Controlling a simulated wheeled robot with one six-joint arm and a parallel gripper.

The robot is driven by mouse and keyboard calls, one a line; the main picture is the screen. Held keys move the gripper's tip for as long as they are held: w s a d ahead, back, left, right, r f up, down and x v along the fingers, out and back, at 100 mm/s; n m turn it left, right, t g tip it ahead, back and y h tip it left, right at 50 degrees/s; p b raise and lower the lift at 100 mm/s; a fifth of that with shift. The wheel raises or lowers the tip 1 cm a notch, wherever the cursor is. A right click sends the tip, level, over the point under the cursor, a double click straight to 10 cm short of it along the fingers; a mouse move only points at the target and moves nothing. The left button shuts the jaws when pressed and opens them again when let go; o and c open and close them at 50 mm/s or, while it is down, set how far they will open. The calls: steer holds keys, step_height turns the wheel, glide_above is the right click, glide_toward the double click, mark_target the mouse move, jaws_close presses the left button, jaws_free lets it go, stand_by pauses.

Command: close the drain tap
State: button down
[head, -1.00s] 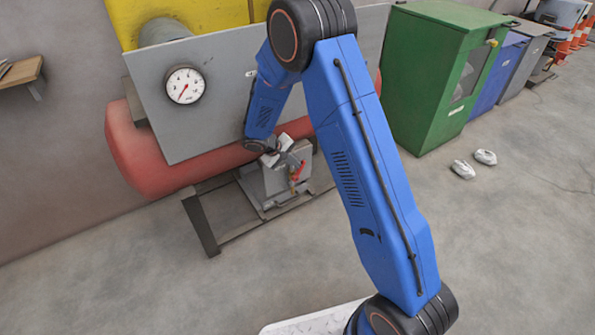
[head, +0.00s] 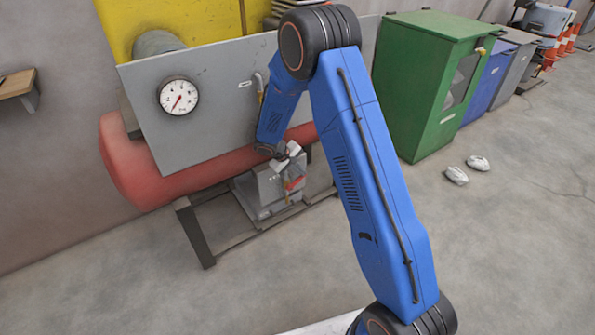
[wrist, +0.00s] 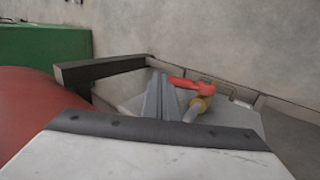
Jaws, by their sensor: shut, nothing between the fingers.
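The drain tap has a red lever and a brass-coloured body. In the head view the red lever (head: 293,184) shows at the right side of a grey box below the red tank. In the wrist view the lever (wrist: 192,84) lies nearly level above the brass body (wrist: 202,103). My gripper (head: 287,160) is just above the tap in the head view. In the wrist view its grey fingers (wrist: 158,84) are together and empty, left of the brass body and close to the lever's left end. I cannot tell whether they touch the lever.
The red tank (head: 150,177) and grey panel (head: 214,122) stand close to the gripper. The grey box (head: 263,192) sits on a dark frame (head: 194,232). A green cabinet (head: 423,85) stands right. Two white bags (head: 457,175) lie on otherwise open floor.

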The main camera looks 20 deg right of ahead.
steer(key=shift+w+d+f+y, duration=0.1)
steer(key=shift+d+f+y, duration=0.1)
steer(key=shift+d+y, duration=0.45)
steer(key=shift+w+a+f+y, duration=0.1)
steer(key=shift+w+f+y, duration=0.1)
steer(key=shift+y, duration=0.25)
steer(key=shift+w+d+f, duration=0.2)
steer(key=shift+d+f, duration=0.3)
steer(key=shift+f, duration=0.1)
steer(key=shift+w+d+f, duration=0.15)
steer(key=shift+d+f, duration=0.3)
steer(key=shift+f, duration=0.15)
steer(key=shift+s+a+f, duration=0.1)
steer(key=shift+a, duration=0.05)
steer(key=shift+s+a+f+g, duration=0.2)
steer(key=shift+s+a+g, duration=0.1)
steer(key=shift+a, duration=0.2)
steer(key=shift+v, duration=1.55)
steer(key=s+a, duration=0.3)
steer(key=a, duration=0.8)
steer(key=shift+r, duration=0.2)
